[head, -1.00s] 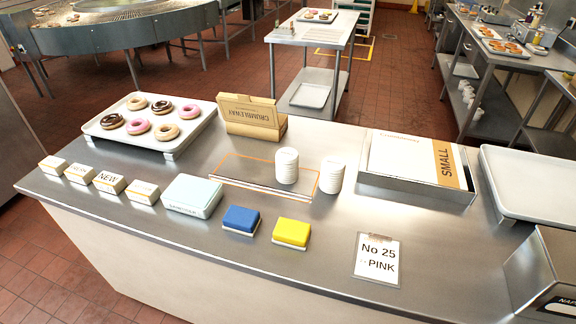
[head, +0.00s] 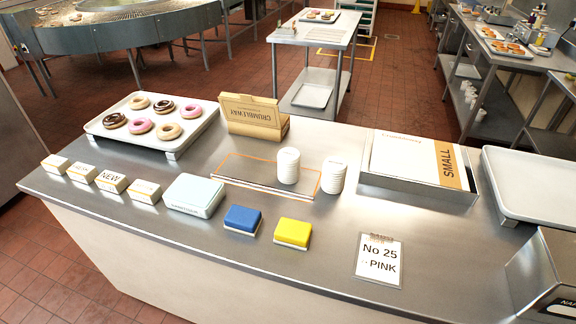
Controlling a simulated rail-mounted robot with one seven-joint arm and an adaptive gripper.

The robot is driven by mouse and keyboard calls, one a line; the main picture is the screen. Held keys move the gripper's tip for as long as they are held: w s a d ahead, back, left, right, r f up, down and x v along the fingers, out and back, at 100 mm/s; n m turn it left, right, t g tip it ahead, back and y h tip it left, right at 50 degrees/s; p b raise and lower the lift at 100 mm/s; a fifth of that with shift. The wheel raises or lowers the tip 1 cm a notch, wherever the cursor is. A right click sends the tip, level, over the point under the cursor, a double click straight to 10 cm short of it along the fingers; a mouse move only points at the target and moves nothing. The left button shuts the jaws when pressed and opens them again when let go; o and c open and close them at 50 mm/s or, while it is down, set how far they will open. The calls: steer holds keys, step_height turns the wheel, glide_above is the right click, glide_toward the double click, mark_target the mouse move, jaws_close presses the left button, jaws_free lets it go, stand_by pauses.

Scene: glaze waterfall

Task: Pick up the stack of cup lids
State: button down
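Two short white stacks of cup lids stand upright near the middle of the steel counter in the head view. One stack of lids (head: 288,166) stands on a dark flat tray with an orange edge (head: 240,172). The other stack of lids (head: 333,175) stands just to its right, at or just past the tray's right end. A small gap shows between the stacks. My gripper is not in view.
A donut tray (head: 178,147) and a brown Crumbleway box (head: 253,116) stand behind. Small boxes, a pale blue container (head: 194,195), blue sponge (head: 242,219) and yellow sponge (head: 293,232) line the front. A clipboard (head: 378,260) lies front right; a SMALL box (head: 415,160) lies behind.

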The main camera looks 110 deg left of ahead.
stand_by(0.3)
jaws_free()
